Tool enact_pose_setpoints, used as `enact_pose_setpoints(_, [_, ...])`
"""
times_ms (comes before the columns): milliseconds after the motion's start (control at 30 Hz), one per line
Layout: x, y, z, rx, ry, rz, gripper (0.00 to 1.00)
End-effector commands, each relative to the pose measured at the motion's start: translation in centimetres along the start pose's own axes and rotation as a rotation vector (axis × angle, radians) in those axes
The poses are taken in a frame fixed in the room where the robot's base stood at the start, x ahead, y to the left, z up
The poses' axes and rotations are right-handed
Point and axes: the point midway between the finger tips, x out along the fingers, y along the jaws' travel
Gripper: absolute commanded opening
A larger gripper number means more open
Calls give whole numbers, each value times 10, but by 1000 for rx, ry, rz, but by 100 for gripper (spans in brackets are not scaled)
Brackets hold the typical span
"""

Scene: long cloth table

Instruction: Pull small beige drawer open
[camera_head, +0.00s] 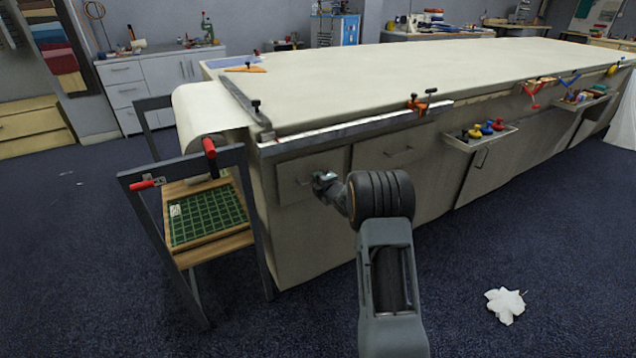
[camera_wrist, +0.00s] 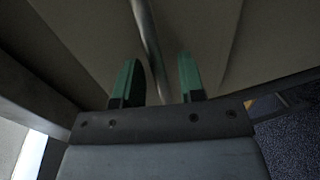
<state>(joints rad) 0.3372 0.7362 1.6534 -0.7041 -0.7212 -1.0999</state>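The small beige drawer (camera_head: 291,183) is at the near left end of the long table's front, and its front looks flush with the cabinet. My gripper (camera_head: 322,182) is at this drawer front and hides part of it and its handle. In the wrist view, my gripper's two green fingertips (camera_wrist: 158,82) stand apart. A thin metal handle bar (camera_wrist: 149,40) runs between them, closer to the left finger. I cannot tell whether a finger touches the bar.
The long cloth-topped table (camera_head: 380,82) has a second drawer (camera_head: 402,150) to the right and a tray of colored items (camera_head: 480,138) on its front. A metal-framed rack (camera_head: 195,215) stands close on the left. Crumpled white paper (camera_head: 505,305) lies on the open carpet at right.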

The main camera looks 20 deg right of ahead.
Motion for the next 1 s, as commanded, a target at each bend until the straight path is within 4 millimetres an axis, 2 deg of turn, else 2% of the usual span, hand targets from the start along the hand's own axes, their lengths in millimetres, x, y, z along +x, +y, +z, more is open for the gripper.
enact_pose_setpoints(400, [6, 0, 0, 0, 0, -1, 36])
enact_pose_setpoints(767, [5, 0, 0, 0, -1, -1, 2])
enact_pose_setpoints(1000, [5, 0, 0, 0, -1, -1, 0])
